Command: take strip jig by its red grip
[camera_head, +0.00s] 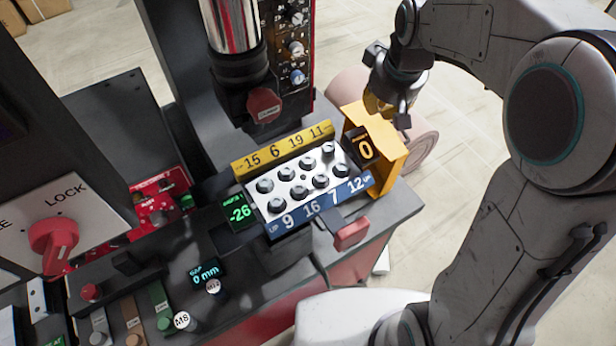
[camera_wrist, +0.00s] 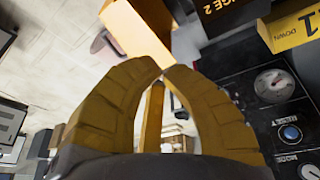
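A red grip (camera_head: 352,234) sticks out from the front right of the strip jig, a metal plate (camera_head: 287,198) with several dark bolts. The plate lies flat between a yellow number strip (camera_head: 283,149) and a blue number strip (camera_head: 319,204). My gripper (camera_head: 388,115) is above and behind the jig's right side, apart from the red grip. In the wrist view its yellow fingers (camera_wrist: 163,70) come together at the tips with nothing held between them. The red grip does not show in the wrist view. Part of the yellow strip (camera_wrist: 296,30) does.
An orange open-sided box (camera_head: 385,150) stands at the jig's right end, just below my gripper. A dark column with a metal cylinder (camera_head: 232,28) rises behind the jig. A panel with a LOCK knob (camera_head: 55,245) is at left.

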